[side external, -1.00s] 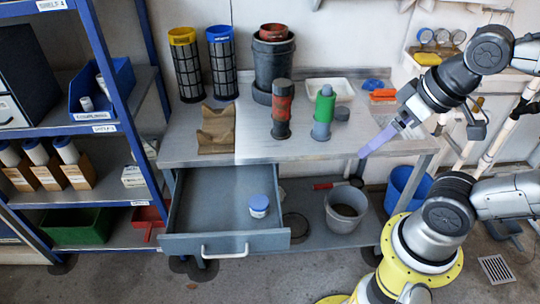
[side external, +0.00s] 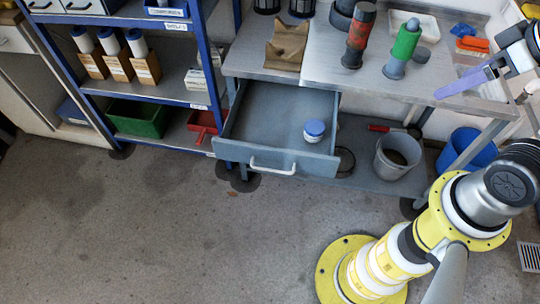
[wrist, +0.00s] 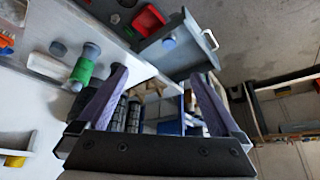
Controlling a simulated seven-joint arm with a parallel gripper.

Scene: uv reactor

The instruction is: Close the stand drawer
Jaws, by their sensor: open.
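The grey stand drawer (side external: 250,150) is pulled out under the left part of the metal workbench, with its white handle (side external: 272,166) on the front. A small jar with a blue lid (side external: 314,130) stands inside it. My gripper (side external: 462,82), with purple fingers, is over the right end of the bench, well right of the drawer and apart from it. In the wrist view my gripper (wrist: 164,84) is open with nothing held between the fingers. The drawer (wrist: 177,55), its handle (wrist: 210,40) and the jar lid (wrist: 169,42) show beyond the fingers.
On the bench (side external: 325,85) stand a red-and-black cylinder (side external: 359,38) and a green-and-grey one (side external: 402,48). A grey bucket (side external: 396,157) is on the lower shelf, right of the drawer. Blue shelving (side external: 150,60) stands left. The floor before the drawer is clear.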

